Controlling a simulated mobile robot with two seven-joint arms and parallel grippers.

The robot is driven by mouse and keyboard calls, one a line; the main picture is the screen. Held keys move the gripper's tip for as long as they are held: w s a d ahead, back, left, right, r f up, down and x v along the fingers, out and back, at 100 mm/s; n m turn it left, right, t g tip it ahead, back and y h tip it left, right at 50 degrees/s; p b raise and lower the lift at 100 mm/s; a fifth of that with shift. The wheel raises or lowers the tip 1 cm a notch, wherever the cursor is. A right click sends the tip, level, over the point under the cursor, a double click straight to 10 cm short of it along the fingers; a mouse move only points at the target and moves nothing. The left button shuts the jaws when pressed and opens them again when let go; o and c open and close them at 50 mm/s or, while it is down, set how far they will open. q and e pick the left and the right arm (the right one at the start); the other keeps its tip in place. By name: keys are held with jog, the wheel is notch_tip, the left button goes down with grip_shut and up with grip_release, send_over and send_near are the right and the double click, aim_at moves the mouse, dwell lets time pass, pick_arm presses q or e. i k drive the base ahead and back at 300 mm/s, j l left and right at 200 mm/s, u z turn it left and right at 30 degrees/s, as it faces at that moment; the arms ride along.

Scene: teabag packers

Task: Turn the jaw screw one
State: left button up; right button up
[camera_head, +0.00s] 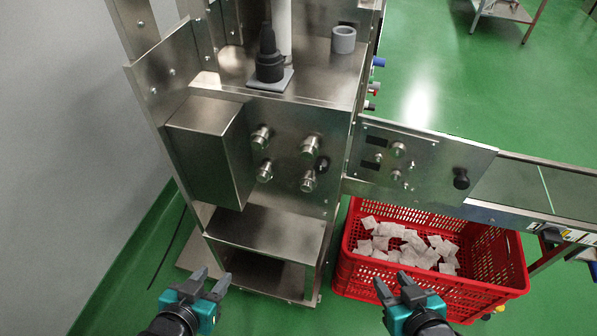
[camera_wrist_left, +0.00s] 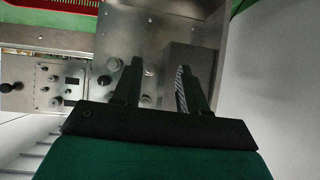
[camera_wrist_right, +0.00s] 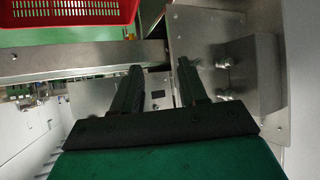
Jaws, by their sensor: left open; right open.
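Several round metal screws stick out of the steel front panel (camera_head: 289,185) of the machine in the head view. They include an upper left screw (camera_head: 261,137), an upper right screw (camera_head: 310,146), a lower left screw (camera_head: 265,171) and a lower right screw (camera_head: 308,181). I cannot tell which one is the jaw screw one. My left gripper (camera_head: 212,281) is open and empty, low in front of the machine and apart from the panel. My right gripper (camera_head: 396,287) is open and empty, in front of the red crate. In the left wrist view, the fingers partly hide the screws.
A steel box (camera_head: 210,150) juts out left of the screws. A control panel (camera_head: 420,160) with a black knob (camera_head: 461,179) is on the right. A red crate (camera_head: 350,272) with several white teabags stands on the green floor below the conveyor (camera_head: 560,186). A steel shelf (camera_head: 265,232) projects below the screws.

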aim_at(322, 166)
jog(key=j, duration=1.6)
